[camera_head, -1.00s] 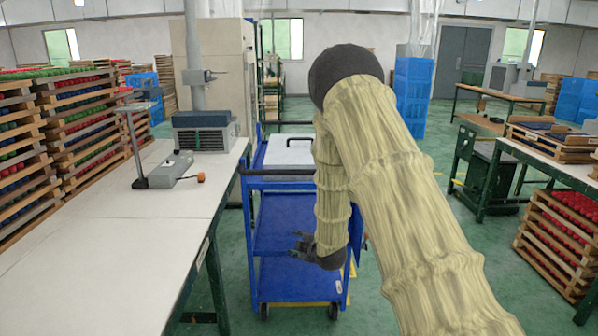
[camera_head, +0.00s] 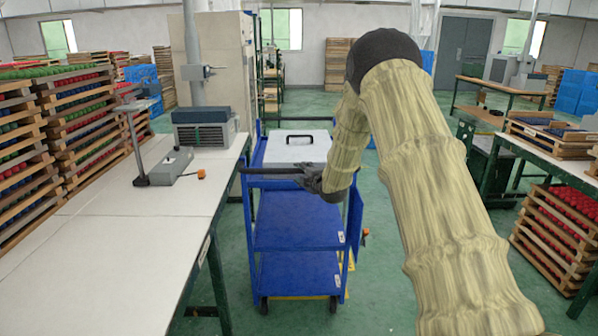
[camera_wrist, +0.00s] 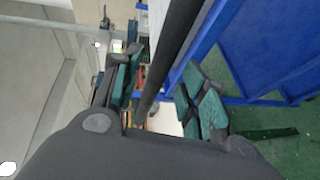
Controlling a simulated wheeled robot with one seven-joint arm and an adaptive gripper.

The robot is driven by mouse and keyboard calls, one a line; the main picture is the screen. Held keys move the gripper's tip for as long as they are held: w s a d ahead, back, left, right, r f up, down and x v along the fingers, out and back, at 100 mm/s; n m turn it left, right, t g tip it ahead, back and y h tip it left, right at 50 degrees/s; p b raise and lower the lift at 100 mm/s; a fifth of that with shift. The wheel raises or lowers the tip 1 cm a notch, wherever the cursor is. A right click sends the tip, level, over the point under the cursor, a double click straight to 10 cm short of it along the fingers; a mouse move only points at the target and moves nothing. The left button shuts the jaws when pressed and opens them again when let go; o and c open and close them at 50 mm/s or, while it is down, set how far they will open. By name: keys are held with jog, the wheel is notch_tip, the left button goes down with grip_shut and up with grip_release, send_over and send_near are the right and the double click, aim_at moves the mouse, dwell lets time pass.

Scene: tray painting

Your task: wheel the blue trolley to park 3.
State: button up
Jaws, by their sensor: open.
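The blue trolley (camera_head: 297,232) stands upright on the green floor, just right of the long white bench, with a pale case with a black handle (camera_head: 297,148) on its top. Its dark push bar (camera_head: 262,171) crosses the near end at top-shelf height. My gripper (camera_head: 308,174) is at the right part of this bar. In the wrist view my gripper (camera_wrist: 160,62) is open, and the dark bar (camera_wrist: 172,50) runs between its two fingers with gaps visible. Yellow floor marking shows beneath the trolley; no park number is readable.
The white bench (camera_head: 110,240) runs close along the trolley's left side. At right stand a green-legged table (camera_head: 550,155) and a stack of wooden trays with red items (camera_head: 565,235). Open green floor lies behind the trolley and to its right.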

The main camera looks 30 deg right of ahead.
aim_at(300, 172)
jog(key=shift+x, duration=1.7)
grip_shut()
